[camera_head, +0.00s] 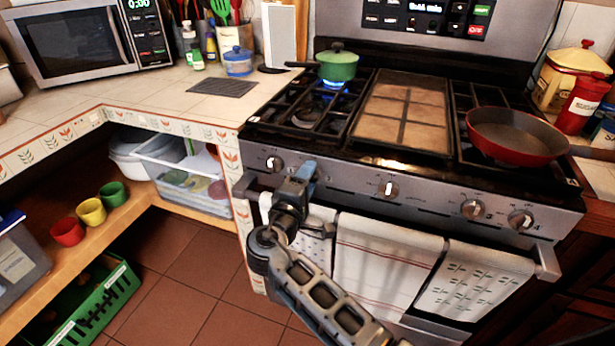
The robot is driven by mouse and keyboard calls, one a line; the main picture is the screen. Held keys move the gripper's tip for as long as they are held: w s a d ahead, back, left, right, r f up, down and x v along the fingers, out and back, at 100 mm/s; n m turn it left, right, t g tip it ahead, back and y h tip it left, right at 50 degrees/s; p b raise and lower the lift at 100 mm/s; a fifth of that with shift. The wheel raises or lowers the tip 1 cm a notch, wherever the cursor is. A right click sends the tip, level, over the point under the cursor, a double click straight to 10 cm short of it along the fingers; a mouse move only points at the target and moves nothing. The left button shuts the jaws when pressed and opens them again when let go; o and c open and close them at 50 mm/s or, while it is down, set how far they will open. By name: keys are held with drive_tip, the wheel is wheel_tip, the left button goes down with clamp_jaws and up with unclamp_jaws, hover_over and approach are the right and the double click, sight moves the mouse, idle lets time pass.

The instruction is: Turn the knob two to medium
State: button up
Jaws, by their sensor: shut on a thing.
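The stove (430,185) has a row of knobs along its steel front panel. A pale knob (273,163) shows at the far left of the row, just left of my gripper. Further right are a middle knob (388,189), another knob (473,209) and the far right knob (520,218). My gripper (308,170) is against the panel between the far left and middle knobs. It is shut on a stove knob there, which the gripper hides. The hidden knob's angle cannot be seen. A blue flame (332,85) burns under the green pot (337,66) on the back left burner.
A red pan (514,134) sits on the right burners. Towels (385,265) hang on the oven handle (546,262) below the knobs, close to my arm. The counter (180,95) joins the stove's left side. Open floor (180,260) lies at the lower left.

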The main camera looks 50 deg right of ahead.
idle(0.4)
drive_tip(key=o, duration=1)
drive_tip(key=shift+o, duration=0.2)
drive_tip(key=v, duration=0.7)
drive_tip(key=shift+a+b, duration=0.35)
drive_tip(key=shift+a, duration=0.05)
drive_tip(key=shift+s, duration=0.1)
